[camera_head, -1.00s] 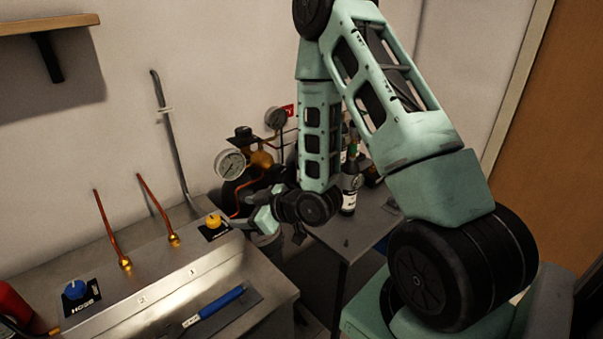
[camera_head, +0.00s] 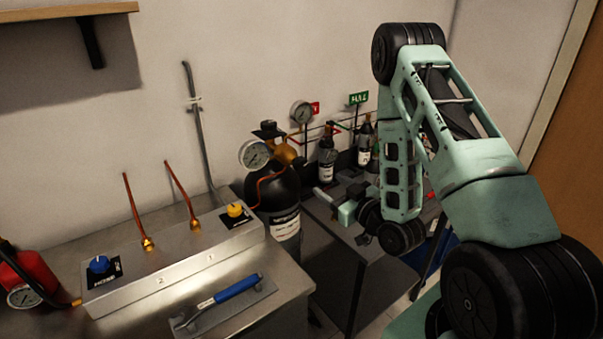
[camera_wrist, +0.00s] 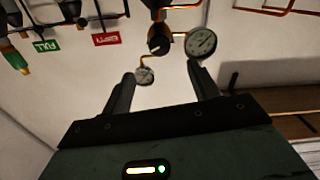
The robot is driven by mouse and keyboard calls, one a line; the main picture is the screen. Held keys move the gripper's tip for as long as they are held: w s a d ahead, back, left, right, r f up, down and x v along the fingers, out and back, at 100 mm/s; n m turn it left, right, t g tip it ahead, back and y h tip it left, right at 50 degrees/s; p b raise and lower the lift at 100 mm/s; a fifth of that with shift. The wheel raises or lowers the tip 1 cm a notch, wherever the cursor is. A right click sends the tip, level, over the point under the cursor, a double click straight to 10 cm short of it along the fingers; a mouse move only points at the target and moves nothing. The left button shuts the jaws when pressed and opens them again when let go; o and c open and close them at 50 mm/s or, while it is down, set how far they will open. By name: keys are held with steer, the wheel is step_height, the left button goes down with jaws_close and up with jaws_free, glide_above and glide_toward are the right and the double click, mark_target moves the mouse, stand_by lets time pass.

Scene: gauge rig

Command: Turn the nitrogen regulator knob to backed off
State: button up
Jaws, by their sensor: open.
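A brass regulator (camera_head: 286,152) sits on top of a black gas cylinder (camera_head: 275,200) beside the bench, with a black knob (camera_head: 268,130) and a white round gauge (camera_head: 254,155). I cannot read the cylinder label. My gripper (camera_head: 325,197) is open and empty, to the right of the cylinder and apart from the regulator. In the wrist view, a black knob (camera_wrist: 159,41) shows beyond my open gripper (camera_wrist: 162,73), next to a gauge (camera_wrist: 201,43). The knob's turn position is not readable.
A steel bench with blue (camera_head: 99,265) and yellow (camera_head: 236,210) knobs stands left, two copper tubes rising from it. A blue-handled tool (camera_head: 238,288) lies in front. Bottles (camera_head: 327,160) stand behind my arm. A second gauge (camera_head: 301,112) is at the wall. A red canister (camera_head: 25,270) is far left.

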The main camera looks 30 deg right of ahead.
mark_target(303, 166)
steer(key=w+b, duration=0.3)
steer(key=w, duration=0.3)
steer(key=w+b, duration=0.3)
steer(key=w, duration=0.3)
steer(key=shift+w+a+r, duration=0.1)
steer(key=shift+w+a, duration=0.1)
steer(key=shift+w, duration=0.75)
steer(key=shift+c, duration=0.2)
steer(key=c, duration=0.9)
